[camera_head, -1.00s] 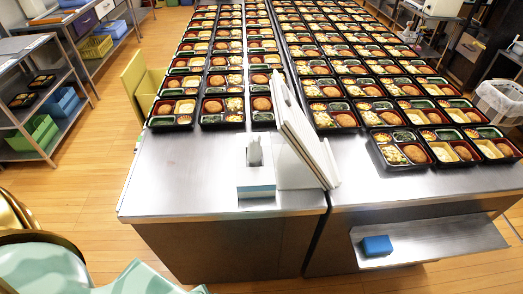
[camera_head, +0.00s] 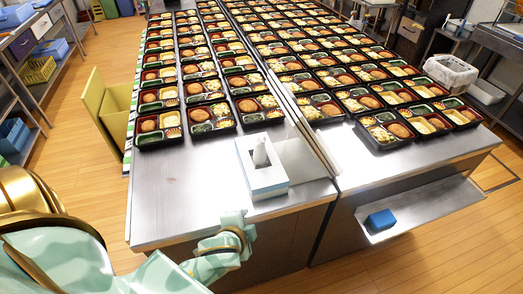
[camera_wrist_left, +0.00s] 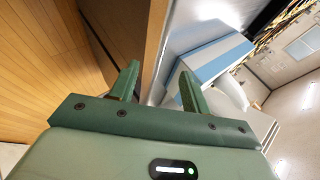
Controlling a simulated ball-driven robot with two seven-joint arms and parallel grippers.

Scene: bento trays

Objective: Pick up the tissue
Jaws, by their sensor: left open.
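The white tissue (camera_head: 260,153) stands up from the top of a white and blue tissue box (camera_head: 268,183). The box sits near the front edge of the left metal table (camera_head: 185,200). My left gripper (camera_head: 240,226) is open and empty, in front of the table edge and below and left of the box, apart from it. In the left wrist view the open fingers (camera_wrist_left: 156,78) show with the box (camera_wrist_left: 207,55) beyond and to the right. A white shape near the right finger there is partly hidden, and I cannot tell if it is the tissue. My right gripper is not in view.
Many filled bento trays (camera_head: 213,118) cover the back of both tables. A blue block (camera_head: 381,220) lies on a low shelf (camera_head: 425,208). The table surface left of the box is clear.

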